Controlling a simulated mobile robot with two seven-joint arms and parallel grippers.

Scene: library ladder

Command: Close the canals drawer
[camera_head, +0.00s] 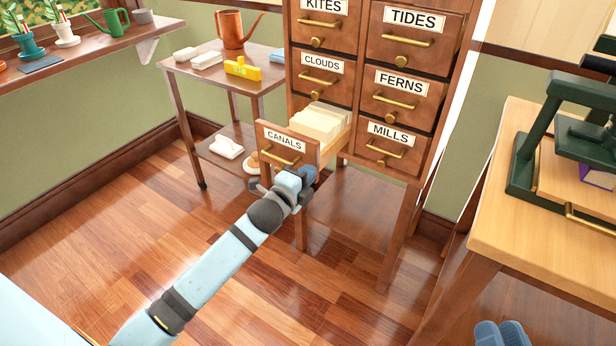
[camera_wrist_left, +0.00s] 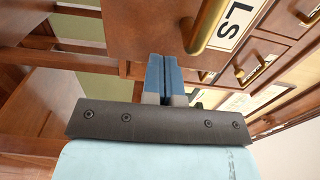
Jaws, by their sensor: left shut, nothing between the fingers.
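The canals drawer (camera_head: 284,147) is pulled out of the wooden cabinet (camera_head: 345,85), with cream cards (camera_head: 321,122) showing in it. Its front carries a CANALS label and a brass handle (camera_head: 279,158). My left gripper (camera_head: 308,174) is at the lower right of the drawer front. In the left wrist view its blue fingers (camera_wrist_left: 164,76) are shut with nothing between them, close to the drawer front (camera_wrist_left: 150,25) and beside the brass handle (camera_wrist_left: 207,25). I cannot tell whether they touch the drawer. Blue parts that look like my right gripper (camera_head: 501,335) show at the bottom edge.
Other drawers, such as MILLS (camera_head: 385,148) and CLOUDS (camera_head: 320,78), are shut. A side table (camera_head: 175,63) with a copper watering can (camera_head: 231,30) stands left of the cabinet. A wooden bench (camera_head: 505,215) with a green press (camera_head: 540,140) stands at right. The floor in front is clear.

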